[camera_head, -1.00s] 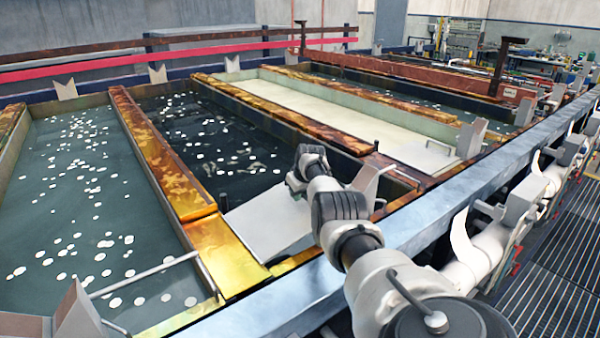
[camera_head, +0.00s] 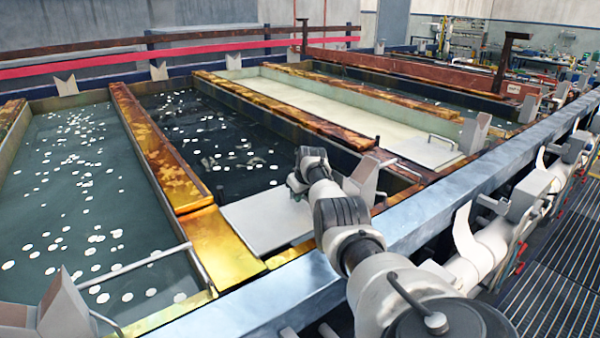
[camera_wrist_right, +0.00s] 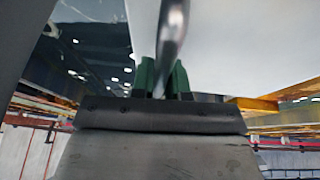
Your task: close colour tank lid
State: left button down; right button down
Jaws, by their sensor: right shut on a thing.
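The colour tank (camera_head: 215,140) appears to be the dark-liquid tank in the middle, with white flecks on its surface. Its grey lid (camera_head: 262,222) is a flat plate at the near end, looking about level with the rim; I cannot tell whether it rests fully. My right gripper (camera_head: 297,186) is at the lid's far right side, its fingertips mostly hidden by my arm. In the right wrist view its green-padded fingers (camera_wrist_right: 163,80) are shut on the lid's metal bar handle (camera_wrist_right: 173,30), with the pale lid (camera_wrist_right: 240,45) behind. My left gripper is not in view.
A left tank (camera_head: 85,200) with a crossing metal bar and a cream-coloured tank (camera_head: 340,110) flank it. A grey angled bracket (camera_head: 365,180) stands just right of my gripper. A long blue-grey beam (camera_head: 440,190) runs along the front.

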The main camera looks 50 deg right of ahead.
jog(key=c, duration=1.4)
grip_release()
jog(key=shift+s+f, duration=0.1)
jog(key=shift+f, duration=0.25)
jog(key=shift+o, duration=1.3)
jog(key=shift+d, duration=0.1)
jog(key=shift+r, duration=0.1)
jog(key=shift+r, duration=0.15)
jog(key=shift+s+r+p, duration=0.1)
jog(key=shift+r+p, duration=0.45)
jog(key=shift+p, duration=0.15)
jog(key=v, duration=0.8)
jog(key=shift+s+r+p, duration=0.1)
jog(key=shift+p, duration=0.2)
jog(key=shift+s+a+r, duration=0.15)
jog(key=shift+a+r, duration=0.05)
jog(key=shift+r, duration=0.25)
